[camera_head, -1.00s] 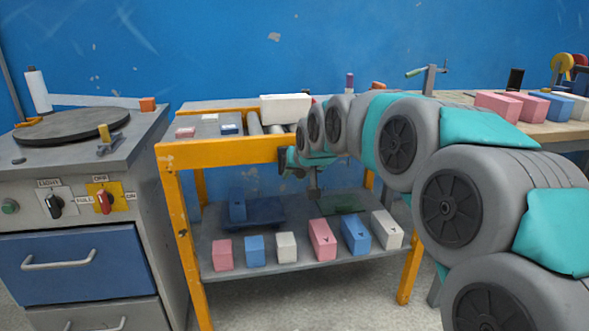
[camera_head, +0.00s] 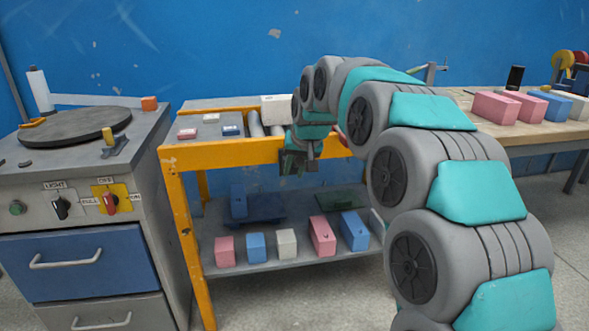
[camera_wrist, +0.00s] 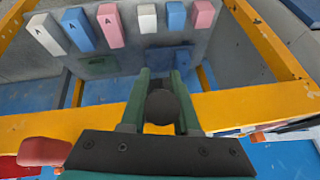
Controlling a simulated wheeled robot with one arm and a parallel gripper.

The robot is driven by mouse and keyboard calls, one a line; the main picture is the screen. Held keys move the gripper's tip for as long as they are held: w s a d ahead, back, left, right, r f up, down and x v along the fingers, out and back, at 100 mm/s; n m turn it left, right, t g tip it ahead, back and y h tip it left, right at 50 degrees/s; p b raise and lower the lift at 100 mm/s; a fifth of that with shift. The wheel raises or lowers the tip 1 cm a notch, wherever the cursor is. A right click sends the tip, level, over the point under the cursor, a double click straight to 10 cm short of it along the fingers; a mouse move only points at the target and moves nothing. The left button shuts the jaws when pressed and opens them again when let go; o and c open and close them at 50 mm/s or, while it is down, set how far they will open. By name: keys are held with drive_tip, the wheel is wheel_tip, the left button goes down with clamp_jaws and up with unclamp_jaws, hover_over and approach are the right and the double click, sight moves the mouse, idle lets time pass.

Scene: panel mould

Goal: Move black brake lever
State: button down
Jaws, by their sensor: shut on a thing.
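The black brake lever shows in the wrist view as a dark round knob (camera_wrist: 168,106) between the green fingers. My gripper (camera_wrist: 165,88) is shut on this knob, in front of the yellow front rail (camera_wrist: 110,112) of the trolley. In the head view my gripper (camera_head: 298,163) points down at the trolley's front rail, right of its middle. The rest of the lever is hidden by the fingers and the arm.
The trolley's lower shelf (camera_head: 320,258) holds pink, blue and white blocks. A grey cabinet with a LIGHT switch and a red knob (camera_head: 110,201) stands at the left. A wooden bench (camera_head: 475,124) with more blocks stands at the right. A red object (camera_wrist: 44,151) is close by in the wrist view.

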sight(295, 162)
drive_tip(key=c, duration=0.6)
unclamp_jaws()
drive_tip(key=shift+c, duration=0.2)
drive_tip(key=v, duration=0.7)
drive_tip(key=shift+s+r+b, duration=0.15)
drive_tip(key=shift+r+b, duration=0.2)
